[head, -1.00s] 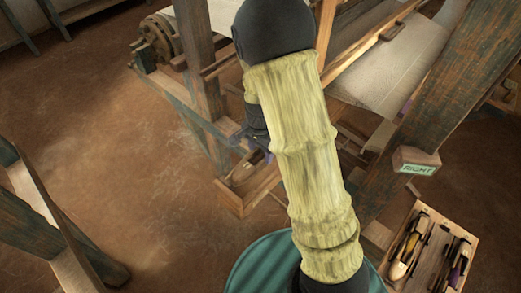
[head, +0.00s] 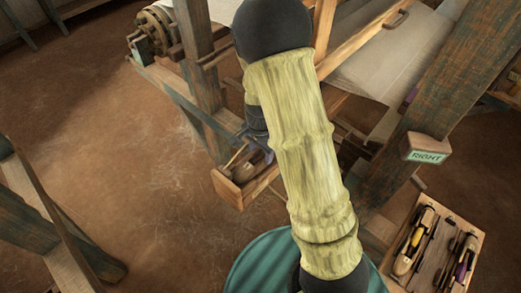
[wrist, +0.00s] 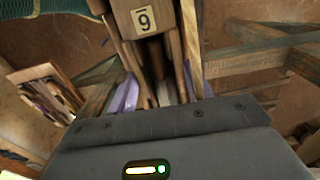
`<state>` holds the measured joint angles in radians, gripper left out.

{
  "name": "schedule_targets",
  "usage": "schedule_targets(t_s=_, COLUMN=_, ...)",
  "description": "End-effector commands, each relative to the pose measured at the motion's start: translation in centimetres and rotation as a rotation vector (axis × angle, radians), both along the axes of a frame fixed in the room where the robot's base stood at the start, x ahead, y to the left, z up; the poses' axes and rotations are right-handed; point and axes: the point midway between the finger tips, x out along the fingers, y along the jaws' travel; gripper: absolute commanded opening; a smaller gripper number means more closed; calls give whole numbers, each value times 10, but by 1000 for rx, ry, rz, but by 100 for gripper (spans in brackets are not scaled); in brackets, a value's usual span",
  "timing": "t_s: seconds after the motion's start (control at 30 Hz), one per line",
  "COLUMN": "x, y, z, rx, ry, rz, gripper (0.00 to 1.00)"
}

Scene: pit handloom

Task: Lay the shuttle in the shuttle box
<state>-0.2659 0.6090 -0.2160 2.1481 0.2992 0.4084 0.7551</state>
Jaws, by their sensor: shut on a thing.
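The shuttle box (head: 233,192) is a narrow open wooden trough at the loom's near end in the head view. My gripper (head: 262,154) is at this box, largely hidden behind my arm. In the wrist view its purple fingers (wrist: 160,94) point down among the wooden walls of the box. My gripper is shut on the shuttle, which is mostly hidden between the fingers; only narrow wooden and dark strips show there. I cannot tell whether the shuttle touches the box floor. A wooden block (wrist: 144,17) marked 9 stands just ahead of the fingers.
A loom post (head: 440,105) with a green RIGHT sign (head: 428,156) rises right of my arm. A wooden tray (head: 398,212) with several shuttles is at lower right. Another loom post (head: 198,85) stands left of the box.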

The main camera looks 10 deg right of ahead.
Motion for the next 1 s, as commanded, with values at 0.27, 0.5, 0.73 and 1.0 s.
schedule_targets(t_s=0.27, x=0, y=0, z=-1, rx=1, ry=-1, rz=0, gripper=20)
schedule_targets(t_s=0.5, x=0, y=0, z=-1, rx=0, ry=0, rz=1, gripper=76)
schedule_targets(t_s=0.73, x=0, y=1, z=-1, rx=0, ry=1, rz=2, gripper=76)
schedule_targets(t_s=1.0, x=0, y=0, z=17, rx=0, ry=0, rz=1, gripper=76)
